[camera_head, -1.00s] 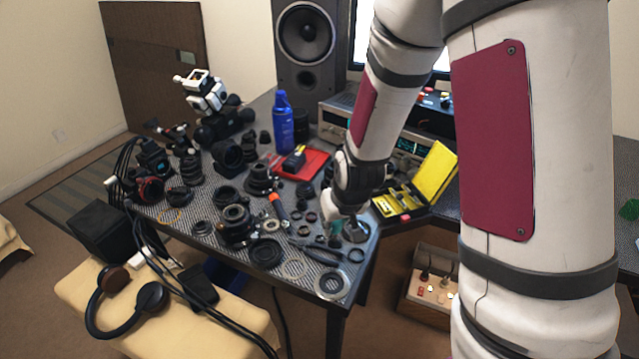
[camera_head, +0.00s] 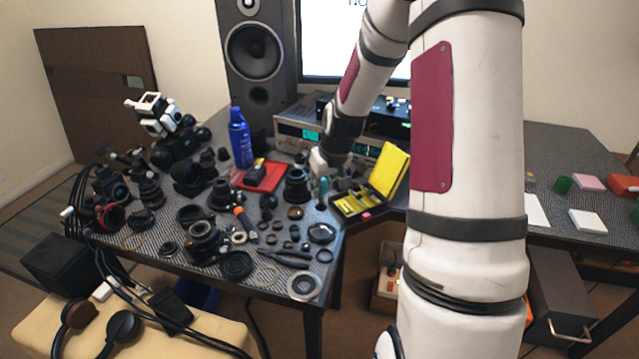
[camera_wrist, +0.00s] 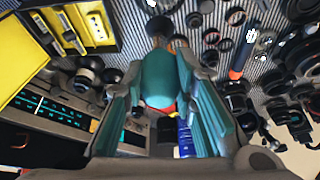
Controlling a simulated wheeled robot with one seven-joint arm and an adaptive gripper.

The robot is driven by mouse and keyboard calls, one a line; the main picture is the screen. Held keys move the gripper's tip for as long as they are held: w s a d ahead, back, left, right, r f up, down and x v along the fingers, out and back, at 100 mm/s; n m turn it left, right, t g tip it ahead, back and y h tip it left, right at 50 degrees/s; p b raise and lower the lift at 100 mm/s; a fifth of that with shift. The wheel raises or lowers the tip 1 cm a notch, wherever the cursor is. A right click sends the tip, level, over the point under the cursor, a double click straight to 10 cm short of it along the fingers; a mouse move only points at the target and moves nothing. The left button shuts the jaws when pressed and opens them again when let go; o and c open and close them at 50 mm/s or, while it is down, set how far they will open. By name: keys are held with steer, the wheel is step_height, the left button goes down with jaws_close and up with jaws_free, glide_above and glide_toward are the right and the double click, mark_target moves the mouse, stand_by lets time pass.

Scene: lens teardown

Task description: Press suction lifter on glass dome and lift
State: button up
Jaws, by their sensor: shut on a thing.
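My gripper (camera_head: 322,165) is above the right part of the work table, shut on a teal-handled tool that I take to be the suction lifter (camera_head: 323,188). In the wrist view my gripper (camera_wrist: 165,105) has teal pads on both sides of the lifter's teal body (camera_wrist: 158,78), with a dark rounded end beyond. A round dark glass piece (camera_head: 321,233), perhaps the glass dome, lies on the table near its front right corner. It is apart from the lifter. I cannot tell whether anything sticks to the lifter's cup.
Lens parts and rings crowd the table (camera_head: 330,266). An open yellow case (camera_head: 388,172) stands right of my gripper, and electronics with lit displays (camera_head: 300,130) stand behind. A blue bottle (camera_head: 240,140) and red tray (camera_head: 240,180) are to the left.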

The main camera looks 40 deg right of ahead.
mark_target(323, 206)
steer(key=shift+f+b, duration=2.05)
steer(key=shift+f, duration=1.3)
steer(key=shift+f, duration=0.7)
steer(key=shift+r+p, duration=3.55)
steer(key=shift+r, duration=2.05)
steer(key=shift+a, duration=0.1)
